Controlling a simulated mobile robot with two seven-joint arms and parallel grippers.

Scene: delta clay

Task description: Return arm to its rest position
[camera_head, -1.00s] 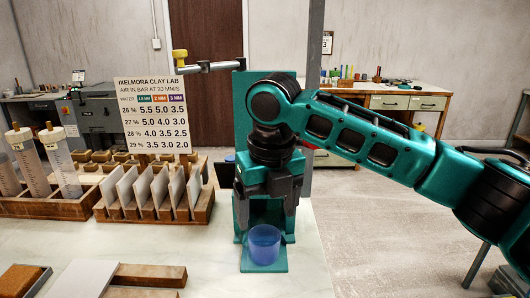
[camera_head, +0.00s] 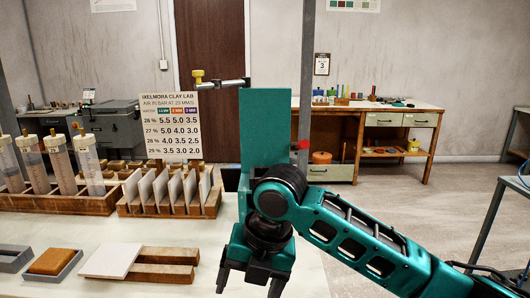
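My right arm, teal and black, comes in from the lower right. Its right gripper (camera_head: 249,284) points down at the bottom edge, in front of the teal stand (camera_head: 266,125). Two dark fingers are spread apart, with pale table showing between them and nothing seen held. The fingertips are close to the picture's lower edge. The blue cup seen earlier at the stand's base is not visible now; the arm and gripper cover that area. My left gripper is not in view.
A chart board (camera_head: 171,124) stands behind a wooden rack of pale tiles (camera_head: 168,194). A wooden tray (camera_head: 60,204) holds several clear cylinders at left. Front left are a sponge tray (camera_head: 62,277) and a tile on wooden blocks (camera_head: 165,274). A bench (camera_head: 395,118) stands far back right.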

